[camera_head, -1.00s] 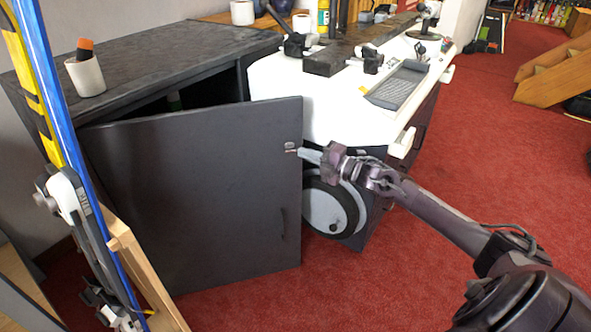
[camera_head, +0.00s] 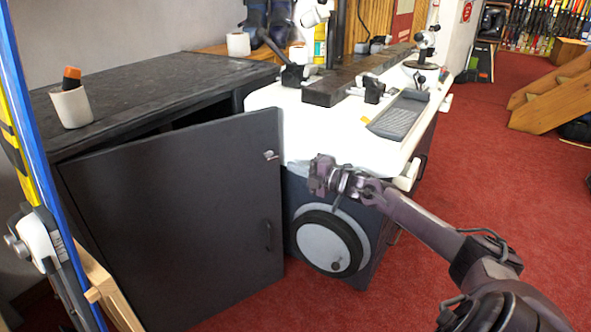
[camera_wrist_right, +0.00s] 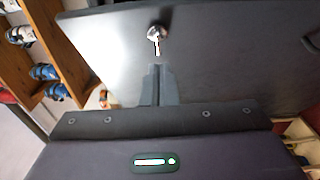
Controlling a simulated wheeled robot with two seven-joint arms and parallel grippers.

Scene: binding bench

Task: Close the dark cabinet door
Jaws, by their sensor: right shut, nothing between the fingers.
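The dark cabinet door (camera_head: 175,215) stands ajar, with a narrow dark gap behind its top edge. It has a small lock (camera_head: 270,155) near its upper free corner and a handle (camera_head: 267,235) lower down. The lock (camera_wrist_right: 156,33) also shows in the right wrist view, just beyond my fingertips. My right gripper (camera_head: 294,165) is shut and empty beside the door's free edge. In the right wrist view its fingers (camera_wrist_right: 158,75) point at the door's face (camera_wrist_right: 215,60); I cannot tell whether they touch it. My left gripper is out of view.
The dark cabinet top (camera_head: 160,85) holds a white cup (camera_head: 72,107). A blue ski (camera_head: 38,170) stands at the left near the door.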

